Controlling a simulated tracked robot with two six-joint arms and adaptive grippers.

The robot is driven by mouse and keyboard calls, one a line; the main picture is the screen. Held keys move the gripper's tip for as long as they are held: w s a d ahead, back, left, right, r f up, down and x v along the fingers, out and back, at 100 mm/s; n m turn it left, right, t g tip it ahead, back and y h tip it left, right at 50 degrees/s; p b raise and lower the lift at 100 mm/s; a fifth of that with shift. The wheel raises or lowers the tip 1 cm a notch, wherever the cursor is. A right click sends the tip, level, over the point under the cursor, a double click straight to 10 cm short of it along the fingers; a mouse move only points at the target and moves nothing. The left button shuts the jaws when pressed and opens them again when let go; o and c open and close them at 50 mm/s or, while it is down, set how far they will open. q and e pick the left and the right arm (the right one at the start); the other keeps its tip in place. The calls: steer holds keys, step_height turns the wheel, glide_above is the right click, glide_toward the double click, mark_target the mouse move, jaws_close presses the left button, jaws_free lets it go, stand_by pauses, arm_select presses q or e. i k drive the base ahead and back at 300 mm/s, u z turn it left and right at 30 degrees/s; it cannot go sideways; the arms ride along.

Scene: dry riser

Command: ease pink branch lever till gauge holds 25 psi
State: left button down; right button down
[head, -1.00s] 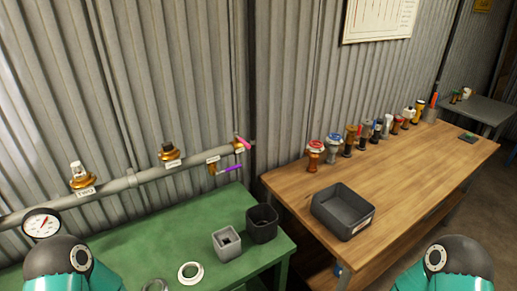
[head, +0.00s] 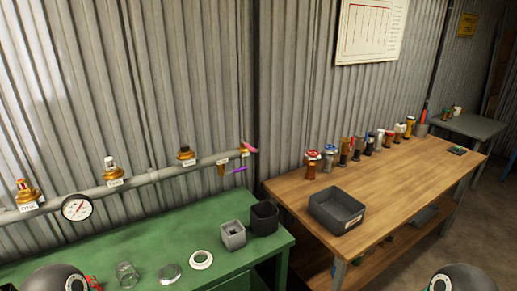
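The pink branch lever (head: 249,148) is at the right end of the grey horizontal pipe (head: 148,176), on a brass fitting against the corrugated wall. A purple lever (head: 236,170) sits just below and left of it. The round white gauge (head: 77,208) is on the pipe at the left; its needle is too small to read. Only rounded parts of my two arms show at the bottom edge, one at the left and one at the right. Neither gripper is in view, and nothing is seen touching the pink lever.
A green bench (head: 180,235) below the pipe holds a white ring (head: 201,260), a glass jar (head: 127,274) and two square containers. A wooden table (head: 400,182) on the right holds a dark tray (head: 336,209) and a row of fittings. Brass outlets with labels stand on the pipe.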

mark_target(248, 146)
steer(key=u, duration=0.15)
steer(key=i, duration=0.9)
steer(key=z, duration=0.1)
